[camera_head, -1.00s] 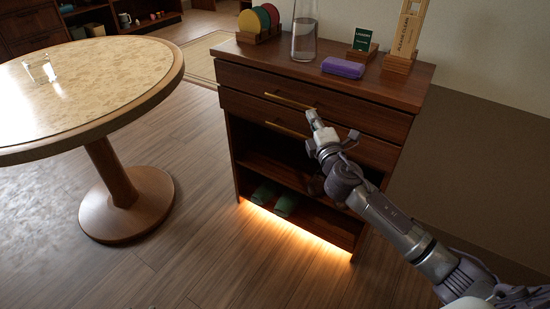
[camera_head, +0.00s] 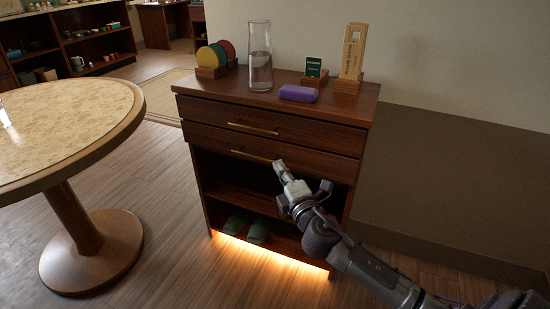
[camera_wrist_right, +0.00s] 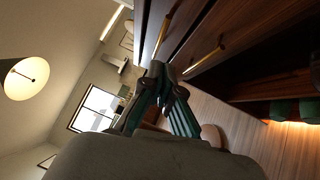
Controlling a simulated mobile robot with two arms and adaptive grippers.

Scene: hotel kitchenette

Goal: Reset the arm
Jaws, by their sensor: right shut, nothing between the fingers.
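My right gripper (camera_head: 279,166) is shut and empty. In the head view its tip shows in front of the wooden cabinet (camera_head: 190,165), just by the right end of the lower drawer's brass handle (camera_head: 250,157). In the right wrist view the gripper (camera_wrist_right: 160,72) has its dark green fingers together, and the brass handle (camera_wrist_right: 203,60) is to their right; any contact is hard to tell. My right arm reaches in from the lower right. Both drawers look shut. My left gripper is not in view.
Green slippers (camera_head: 258,231) lie below. A round table (camera_head: 120,130) stands left. Floor between is clear.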

